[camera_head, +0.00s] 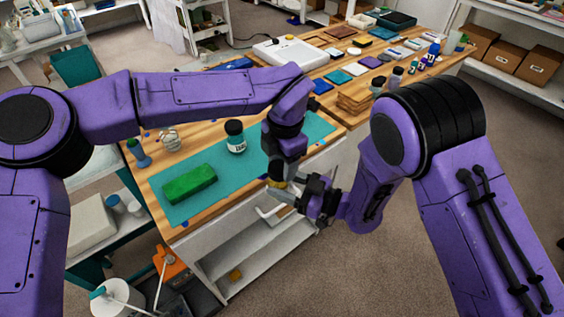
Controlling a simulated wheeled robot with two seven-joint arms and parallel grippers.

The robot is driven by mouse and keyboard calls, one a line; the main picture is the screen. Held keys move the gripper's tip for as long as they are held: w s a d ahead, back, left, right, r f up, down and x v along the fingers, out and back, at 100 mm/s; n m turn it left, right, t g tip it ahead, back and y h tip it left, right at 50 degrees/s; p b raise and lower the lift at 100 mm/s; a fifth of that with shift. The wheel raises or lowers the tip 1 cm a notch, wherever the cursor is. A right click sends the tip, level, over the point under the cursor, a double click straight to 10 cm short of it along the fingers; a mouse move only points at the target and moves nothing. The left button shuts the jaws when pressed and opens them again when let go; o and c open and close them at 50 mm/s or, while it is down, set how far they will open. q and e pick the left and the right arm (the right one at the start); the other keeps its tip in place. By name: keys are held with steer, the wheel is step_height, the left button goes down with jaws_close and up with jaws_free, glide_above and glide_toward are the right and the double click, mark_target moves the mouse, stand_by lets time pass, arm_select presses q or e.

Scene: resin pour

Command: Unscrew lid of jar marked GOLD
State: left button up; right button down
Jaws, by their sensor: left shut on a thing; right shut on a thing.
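My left gripper (279,174) hangs down from above near the right edge of the teal mat. My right gripper (289,195) reaches in from the right, just below it, so the two meet over the table's front edge. A small gold-coloured thing (277,183) shows between them, likely part of the jar marked GOLD. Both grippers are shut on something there. The fingers hide most of it; I cannot read a mark or tell lid from jar. A different jar (236,137) with a black lid and white label stands upright on the mat.
The teal mat (170,208) holds a green block (189,184). A blue bottle (138,152) and a pale wire-like object (170,139) stand at its left. Dark-lidded jars (395,77) and colour sample tiles fill the back right. Open floor lies in front right.

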arm_select(q)
steer(key=n, duration=0.6)
steer(key=shift+w+a+r, duration=0.1)
steer(key=shift+w, duration=0.05)
steer(key=n, duration=0.9)
steer(key=shift+a, duration=0.1)
steer(key=n, duration=0.2)
steer(key=shift+s+n, duration=0.3)
steer(key=shift+n, duration=0.1)
steer(key=shift+r, duration=0.15)
steer(key=shift+d+r, duration=0.2)
steer(key=shift+r, duration=0.4)
steer(key=shift+a+r, duration=0.1)
steer(key=shift+r, duration=0.25)
steer(key=shift+w, duration=0.1)
